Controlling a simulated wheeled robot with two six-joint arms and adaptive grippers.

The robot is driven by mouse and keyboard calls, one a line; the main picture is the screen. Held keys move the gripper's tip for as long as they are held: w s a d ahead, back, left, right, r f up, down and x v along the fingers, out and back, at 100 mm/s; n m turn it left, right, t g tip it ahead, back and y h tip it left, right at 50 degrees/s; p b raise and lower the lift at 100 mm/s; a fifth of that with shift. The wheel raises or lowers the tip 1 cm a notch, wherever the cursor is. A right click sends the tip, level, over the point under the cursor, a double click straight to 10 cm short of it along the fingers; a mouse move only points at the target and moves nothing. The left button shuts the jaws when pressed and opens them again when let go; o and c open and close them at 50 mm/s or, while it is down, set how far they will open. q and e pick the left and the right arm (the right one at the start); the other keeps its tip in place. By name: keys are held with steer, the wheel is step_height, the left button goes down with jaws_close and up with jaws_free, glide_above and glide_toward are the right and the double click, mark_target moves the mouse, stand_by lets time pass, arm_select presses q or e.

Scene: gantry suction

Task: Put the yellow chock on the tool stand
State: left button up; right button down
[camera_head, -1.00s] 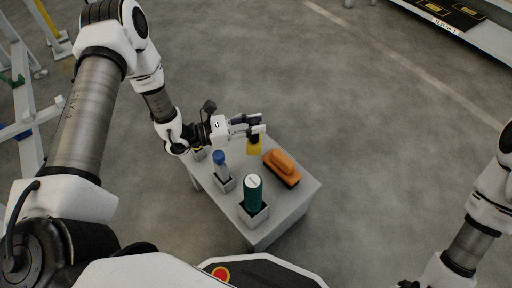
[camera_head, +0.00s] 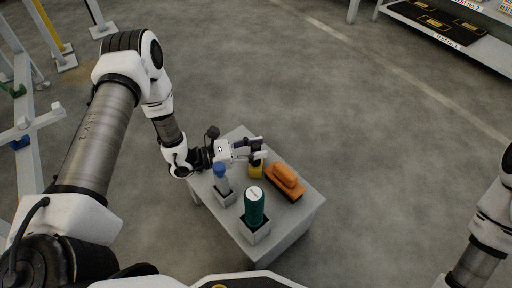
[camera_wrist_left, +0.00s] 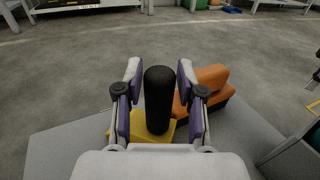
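The yellow chock (camera_head: 256,171) has a yellow base and a black upright handle (camera_wrist_left: 159,98). It stands upright on the grey tool stand (camera_head: 285,222), between the blue-capped bottle and the orange brush. In the left wrist view its yellow base (camera_wrist_left: 149,130) appears to rest on the stand top. My left gripper (camera_head: 262,149) is around the handle, one finger on each side. In the left wrist view the fingers (camera_wrist_left: 159,72) are open, with a gap visible on each side of the handle. My right gripper is out of view.
An orange brush (camera_head: 285,177) lies right of the chock. A green bottle (camera_head: 254,205) stands in a holder at the front, and a blue-capped bottle (camera_head: 220,180) in another at the left. A shelf (camera_head: 440,32) is at the upper right. The floor around the stand is clear.

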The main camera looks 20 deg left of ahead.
arm_select(q)
steer(key=shift+s+a+r, duration=0.1)
steer(key=shift+a+r, duration=0.1)
steer(key=shift+r, duration=0.05)
steer(key=p+v, duration=0.4)
steer(key=v, duration=0.7)
steer(key=shift+s+a, duration=0.25)
